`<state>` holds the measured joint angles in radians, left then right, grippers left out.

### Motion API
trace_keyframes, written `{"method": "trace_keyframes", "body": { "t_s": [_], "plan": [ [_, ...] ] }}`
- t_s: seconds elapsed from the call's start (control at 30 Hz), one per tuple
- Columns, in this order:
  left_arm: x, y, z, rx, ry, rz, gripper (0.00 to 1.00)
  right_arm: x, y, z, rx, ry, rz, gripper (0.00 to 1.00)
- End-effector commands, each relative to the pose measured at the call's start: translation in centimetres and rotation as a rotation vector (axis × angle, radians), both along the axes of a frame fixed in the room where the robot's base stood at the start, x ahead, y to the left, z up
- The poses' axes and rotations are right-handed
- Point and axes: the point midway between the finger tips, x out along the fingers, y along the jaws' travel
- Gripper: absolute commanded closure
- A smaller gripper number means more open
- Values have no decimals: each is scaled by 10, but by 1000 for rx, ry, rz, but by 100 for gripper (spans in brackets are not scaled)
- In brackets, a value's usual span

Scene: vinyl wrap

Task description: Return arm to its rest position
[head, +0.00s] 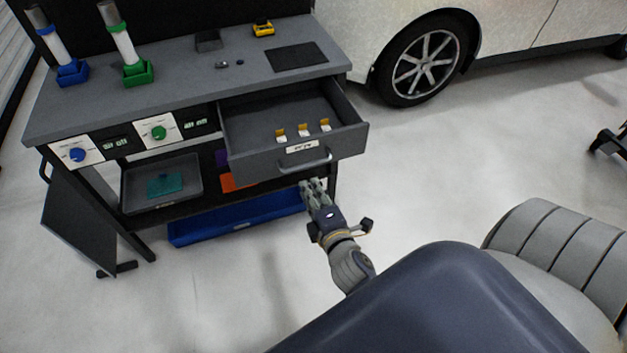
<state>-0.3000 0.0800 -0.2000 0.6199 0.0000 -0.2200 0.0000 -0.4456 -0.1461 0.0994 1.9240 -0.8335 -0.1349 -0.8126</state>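My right gripper (313,186) is in the middle of the head view, just below and in front of the open drawer (250,152) of the workbench. Its fingertips point up toward the drawer handle (318,163) and look apart from it. The fingers look close together and too small to tell whether they are open or shut. I see nothing held in them. My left gripper is not in view.
The workbench (180,85) carries blue and green holders with white rolls, a yellow tool (263,29) and a dark mat (297,57). Several small yellow-and-white items lie in the drawer. A blue tray (240,215) is below.

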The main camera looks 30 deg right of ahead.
Motion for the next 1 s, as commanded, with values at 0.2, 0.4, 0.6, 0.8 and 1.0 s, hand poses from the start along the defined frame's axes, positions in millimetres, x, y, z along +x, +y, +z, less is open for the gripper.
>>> {"method": "trace_keyframes", "body": {
  "t_s": [0.2, 0.4, 0.6, 0.8, 1.0],
  "plan": [
    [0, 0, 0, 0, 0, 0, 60, -7, 1, 2, -1, -1, 0, 83],
    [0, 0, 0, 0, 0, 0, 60, -7, 1, 2, -1, -1, 0, 83],
    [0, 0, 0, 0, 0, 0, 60, -7, 1, 2, -1, -1, 0, 83],
    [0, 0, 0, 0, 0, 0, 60, -9, 9, -24, 61, 37, 6, 83],
    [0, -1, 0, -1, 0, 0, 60, -32, 44, -137, 347, 210, -5, 83]
  ]
}}
